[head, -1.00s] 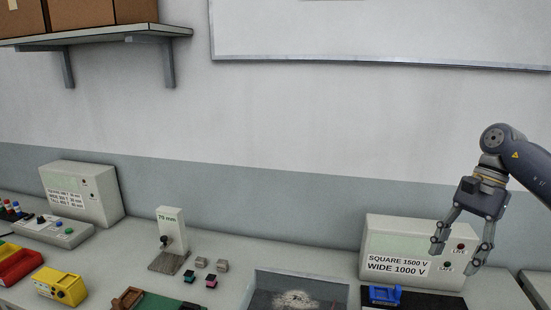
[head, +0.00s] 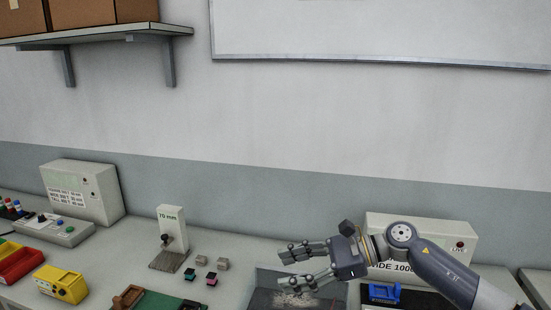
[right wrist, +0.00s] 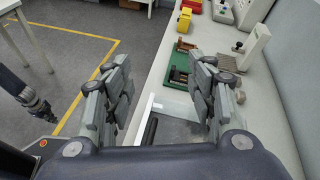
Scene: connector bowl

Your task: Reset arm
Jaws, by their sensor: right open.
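My right gripper (head: 305,267) is open and empty. In the head view it points left, above the grey tray (head: 262,284) at the front of the bench. In the right wrist view its two fingers (right wrist: 160,95) stand apart with nothing between them, and the tray's bright rim (right wrist: 152,104) shows beyond and below. My right arm covers much of the white tester box (head: 378,220) labelled with voltages. My left gripper is not in the head view; a dark arm part of mine shows at the left edge of the right wrist view.
A blue fixture (head: 384,293) sits on a black mat under my right arm. Small connectors (head: 211,276) lie left of the tray, near the 70 mm gauge stand (head: 171,233). A yellow box (head: 61,285) and red bins (head: 18,263) stand farther left. The space above the bench's middle is clear.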

